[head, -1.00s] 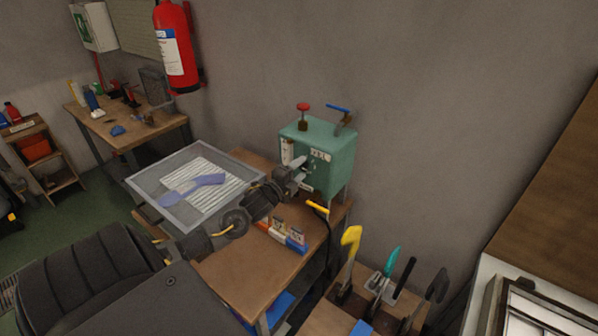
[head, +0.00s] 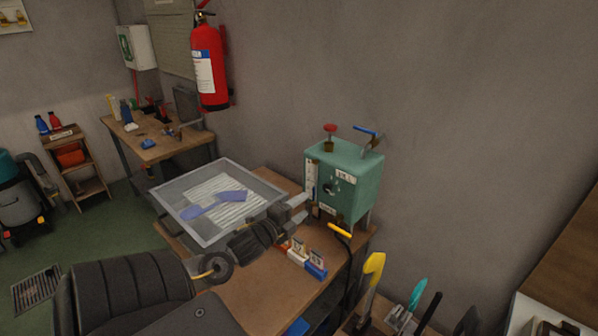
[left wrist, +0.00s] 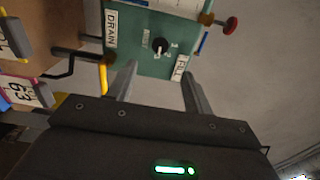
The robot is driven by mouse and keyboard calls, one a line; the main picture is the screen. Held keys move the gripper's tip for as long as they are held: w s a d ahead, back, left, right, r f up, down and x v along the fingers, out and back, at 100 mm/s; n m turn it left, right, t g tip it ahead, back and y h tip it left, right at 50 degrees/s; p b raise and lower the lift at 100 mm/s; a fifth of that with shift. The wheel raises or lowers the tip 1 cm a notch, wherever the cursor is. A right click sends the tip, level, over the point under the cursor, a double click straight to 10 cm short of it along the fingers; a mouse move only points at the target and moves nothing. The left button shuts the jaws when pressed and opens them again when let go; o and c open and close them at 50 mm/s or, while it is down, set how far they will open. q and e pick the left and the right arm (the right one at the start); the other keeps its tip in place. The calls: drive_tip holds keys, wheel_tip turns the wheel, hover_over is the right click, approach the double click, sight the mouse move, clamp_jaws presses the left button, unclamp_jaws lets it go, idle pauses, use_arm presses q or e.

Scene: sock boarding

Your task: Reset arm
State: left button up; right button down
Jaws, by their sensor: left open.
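My left gripper (head: 303,206) is open and empty, just in front of the green box (head: 358,172). In the left wrist view its two fingers (left wrist: 160,84) stand apart, pointing at the box face. The black dial knob (left wrist: 158,47) sits between the DRAIN label (left wrist: 111,29) and the FILL label (left wrist: 181,68). A clear gap shows between the fingers and the knob. A grey tray (head: 176,219) stands left of the box on the wooden bench (head: 255,283). A blue-violet sock (head: 215,205) lies in it on a white ribbed surface. My right gripper is not in view.
The box carries a red-topped valve (head: 330,130) and a blue-handled valve (head: 366,132). Small numbered blocks (head: 308,261) and a yellow-handled hook (head: 340,230) are close below my gripper. Yellow (head: 373,270) and teal-handled tools stand at front right. A fire extinguisher (head: 209,65) hangs behind.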

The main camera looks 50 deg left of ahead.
use_arm(q)
drive_tip(key=shift+s, duration=0.25)
idle(0.4)
drive_tip(key=s+d+f+n+g, duration=0.4)
drive_tip(key=s+d+f, duration=0.1)
drive_tip(key=d+f, duration=0.15)
drive_tip(key=s+d+f+n+g, duration=0.4)
drive_tip(key=s+d+f+n, duration=0.1)
drive_tip(key=f, duration=0.3)
drive_tip(key=s+d+f+n+g+h, duration=0.1)
drive_tip(key=s+d+f+n+g, duration=0.15)
drive_tip(key=s+d, duration=0.45)
drive_tip(key=s+d+f+n+g+h, duration=0.1)
drive_tip(key=s+d+f+n+g, duration=0.1)
drive_tip(key=s+d+n+g, duration=0.3)
wheel_tip(320, 180, down, 24)
drive_tip(key=s+d+m, duration=0.1)
drive_tip(key=s+m, duration=0.1)
drive_tip(key=s+a+f+g, duration=0.1)
drive_tip(key=s+a+f, duration=0.1)
drive_tip(key=s+f, duration=1.5)
drive_tip(key=shift+a+f, duration=0.3)
drive_tip(key=shift+a, duration=0.1)
